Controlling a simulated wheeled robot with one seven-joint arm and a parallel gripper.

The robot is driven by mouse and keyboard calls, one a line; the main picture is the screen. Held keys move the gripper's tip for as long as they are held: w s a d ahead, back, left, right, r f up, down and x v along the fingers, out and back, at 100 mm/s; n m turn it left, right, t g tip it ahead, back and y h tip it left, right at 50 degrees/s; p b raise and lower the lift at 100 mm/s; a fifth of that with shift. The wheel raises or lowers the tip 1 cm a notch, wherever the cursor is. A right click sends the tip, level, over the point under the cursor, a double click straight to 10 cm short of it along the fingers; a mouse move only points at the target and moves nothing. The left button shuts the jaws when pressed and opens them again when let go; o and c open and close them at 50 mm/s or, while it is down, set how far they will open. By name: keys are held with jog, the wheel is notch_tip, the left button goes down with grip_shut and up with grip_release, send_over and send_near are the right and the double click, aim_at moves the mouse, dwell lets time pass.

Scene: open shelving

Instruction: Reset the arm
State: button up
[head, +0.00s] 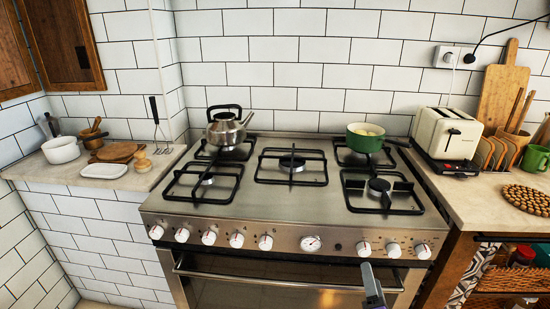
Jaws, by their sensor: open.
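My gripper (373,284) shows only in part at the bottom edge of the head view, right of centre. It is in front of the oven door of the steel stove (255,222), below the control knobs. It is open, and I see nothing held in it. The rest of my arm is out of the frame.
A kettle (225,131) stands on the back left burner and a green pot (366,141) on the back right burner. A toaster (445,133) and wooden boards (501,88) stand on the right counter. A white pot (61,150) and white dish (104,171) are on the left ledge.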

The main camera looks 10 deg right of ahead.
jog(key=s+a+r+m+g+y+p, duration=0.1)
jog(key=s+a+r+m, duration=0.3)
jog(key=s, duration=0.9)
jog(key=s+a+r+m+y+p, duration=0.2)
jog(key=s+a+r+m+p, duration=0.1)
jog(key=s+m, duration=0.7)
jog(key=s+a+r+m+g+y+p, duration=0.1)
jog(key=s+a+r+m, duration=0.3)
jog(key=s, duration=1.2)
notch_tip(320, 180, up, 2)
jog(key=m+p, duration=0.1)
jog(key=m, duration=0.2)
jog(key=shift+s+a+g+y, duration=0.2)
jog(key=shift+a+g+y, duration=0.1)
